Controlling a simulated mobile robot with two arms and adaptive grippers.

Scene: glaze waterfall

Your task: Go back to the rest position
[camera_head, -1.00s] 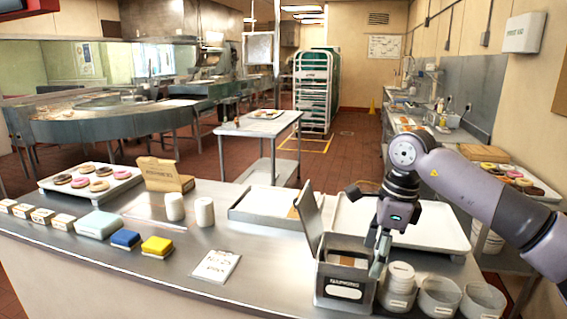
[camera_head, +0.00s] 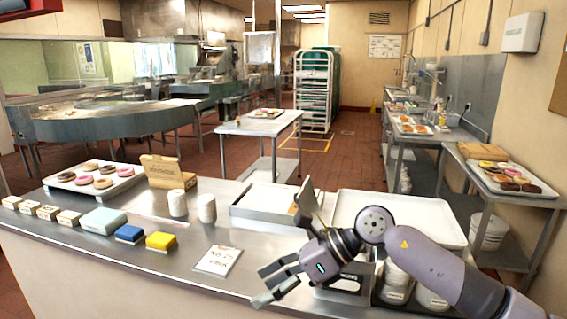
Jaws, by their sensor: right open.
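My right gripper (camera_head: 268,283) is in the lower middle of the head view, its fingers spread and empty. My left gripper is not in view.
A white notepad (camera_head: 217,260) lies left of the gripper. Blue (camera_head: 129,234) and yellow (camera_head: 160,241) sponges, white cups (camera_head: 206,208) and a donut tray (camera_head: 64,189) stand further left. A white tray (camera_head: 425,216) lies behind the arm. Round containers (camera_head: 397,283) stand right of the box.

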